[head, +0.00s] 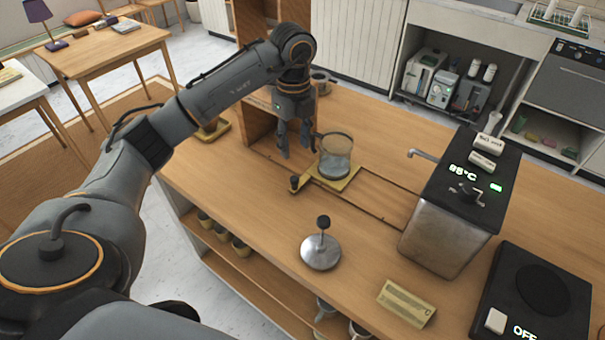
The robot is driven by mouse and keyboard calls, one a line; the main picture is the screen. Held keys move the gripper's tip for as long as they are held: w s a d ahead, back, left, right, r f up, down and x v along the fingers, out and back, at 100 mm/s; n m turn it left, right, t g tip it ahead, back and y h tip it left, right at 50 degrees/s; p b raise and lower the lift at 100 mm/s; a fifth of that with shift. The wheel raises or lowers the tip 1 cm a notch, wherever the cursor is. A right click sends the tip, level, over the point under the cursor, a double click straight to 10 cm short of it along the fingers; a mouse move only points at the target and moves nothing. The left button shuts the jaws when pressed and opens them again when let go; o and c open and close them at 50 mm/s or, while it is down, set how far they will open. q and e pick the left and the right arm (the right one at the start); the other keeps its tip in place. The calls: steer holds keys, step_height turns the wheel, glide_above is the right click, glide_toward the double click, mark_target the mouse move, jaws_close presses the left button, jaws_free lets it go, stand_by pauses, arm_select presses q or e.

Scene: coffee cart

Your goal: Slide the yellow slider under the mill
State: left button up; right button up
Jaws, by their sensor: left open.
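The yellow slider (345,183) lies flat in a grooved track on the wooden counter. A glass vessel with a dark handle (337,160) stands upright on it, and a small black knob (294,183) rises at its left end. My left gripper (294,150) points down with its fingers apart, just left of the glass vessel and above and behind the knob. It holds nothing; I cannot tell whether it touches the vessel's handle. A wooden housing (258,120) stands behind my left arm at the track's far left end. I cannot make out the mill itself. My right gripper is out of view.
A metal dispenser reading 95°C (447,225) stands right of the track, its spout toward it. A dark cup (320,82) stands behind.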

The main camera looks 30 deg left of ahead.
arm_select(q)
steer(key=p, duration=0.1)
glide_above(294, 178)
steer(key=f, duration=0.5)
steer(key=shift+s+a+f, duration=0.1)
steer(key=shift+s+f, duration=0.1)
steer(key=f, duration=0.3)
steer(key=f+p, duration=0.1)
steer(key=f, duration=0.1)
steer(key=shift+w+f, duration=0.25)
steer(key=shift+f, duration=0.6)
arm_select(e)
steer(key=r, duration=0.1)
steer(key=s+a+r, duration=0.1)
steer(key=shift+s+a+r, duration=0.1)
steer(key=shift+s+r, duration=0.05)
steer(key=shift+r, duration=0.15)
arm_select(q)
jaws_close()
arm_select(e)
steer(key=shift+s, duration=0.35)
